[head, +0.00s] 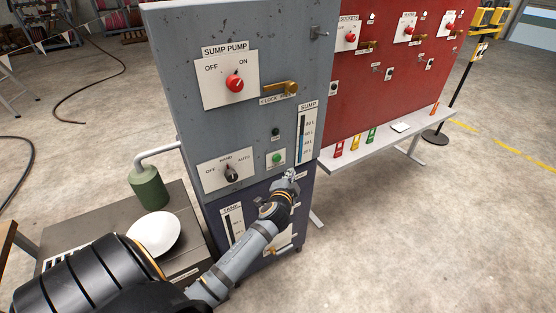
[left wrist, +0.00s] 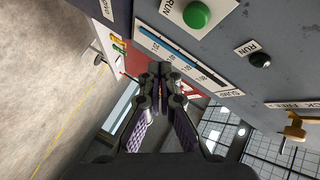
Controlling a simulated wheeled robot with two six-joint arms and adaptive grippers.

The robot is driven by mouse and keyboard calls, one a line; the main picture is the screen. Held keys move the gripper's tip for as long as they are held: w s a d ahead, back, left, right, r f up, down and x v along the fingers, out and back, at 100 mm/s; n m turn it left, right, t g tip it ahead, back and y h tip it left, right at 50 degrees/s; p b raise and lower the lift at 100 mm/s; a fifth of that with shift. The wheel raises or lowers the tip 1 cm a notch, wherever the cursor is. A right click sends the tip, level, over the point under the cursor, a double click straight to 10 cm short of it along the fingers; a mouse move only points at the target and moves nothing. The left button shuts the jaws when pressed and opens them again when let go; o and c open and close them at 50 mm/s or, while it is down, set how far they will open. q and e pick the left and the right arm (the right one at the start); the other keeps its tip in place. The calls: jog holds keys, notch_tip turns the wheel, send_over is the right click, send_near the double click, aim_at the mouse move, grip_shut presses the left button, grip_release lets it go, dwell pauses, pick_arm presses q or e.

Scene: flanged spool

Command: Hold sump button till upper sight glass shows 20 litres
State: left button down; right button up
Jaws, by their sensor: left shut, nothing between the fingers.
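The grey cabinet carries a green run button (head: 276,158) on a white plate. It also shows at the top of the left wrist view (left wrist: 197,14). The upper sight glass, labelled SUMP (head: 305,136), is to the right of the button. Its lower part looks blue, with the level seemingly around the middle marks; the exact reading is too small to tell. It also crosses the left wrist view (left wrist: 185,58). My left gripper (head: 290,174) is shut and empty, just below and right of the button, apart from it. My right gripper is not in view.
Above are a red SUMP PUMP switch (head: 235,84) and a brass handle (head: 281,88). A black selector (head: 232,174) is left of the button. The lower cabinet has a TANK gauge (head: 233,222). A red panel (head: 385,75) with a shelf stands at right.

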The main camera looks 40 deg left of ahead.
aim_at(281, 158)
pick_arm(q)
jog(key=shift+w+a, duration=0.35)
jog(key=shift+a, duration=0.5)
jog(key=shift+w+a, duration=0.35)
jog(key=shift+a, duration=0.5)
jog(key=shift+w+a, duration=0.35)
jog(key=shift+a, duration=0.5)
jog(key=shift+a, duration=0.1)
jog(key=shift+w+a, duration=0.15)
jog(key=shift+a, duration=0.15)
jog(key=shift+w+a, duration=0.2)
jog(key=shift+a, duration=0.25)
dwell(4.6)
